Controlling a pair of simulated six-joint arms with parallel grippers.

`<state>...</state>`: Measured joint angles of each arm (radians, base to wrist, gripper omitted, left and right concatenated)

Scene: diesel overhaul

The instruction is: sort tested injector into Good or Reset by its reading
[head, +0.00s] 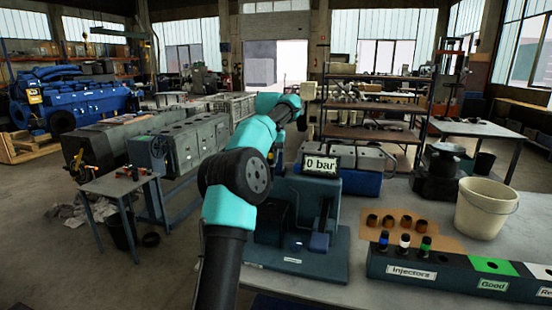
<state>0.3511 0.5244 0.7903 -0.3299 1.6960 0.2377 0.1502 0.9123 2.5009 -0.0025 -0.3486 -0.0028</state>
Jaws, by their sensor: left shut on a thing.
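My left arm reaches over the test stand (335,245), whose display (321,165) reads "0 bar". My left gripper (279,152) is mostly hidden behind my own arm. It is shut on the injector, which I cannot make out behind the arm. Three more injectors, with a blue (384,238), a white (404,241) and a green (426,243) top, stand upright in the rack section labelled Injectors (380,264). To its right are the green-topped Good section (478,266) and a white-topped section (538,271) with its label cut off at "Re". My right gripper is out of view.
Several brown cups (404,222) stand on a tan mat (448,243) behind the rack. A cream bucket (485,207) and a dark machine part (437,178) are at the bench's right. The bench surface (360,285) is bare between stand and rack.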

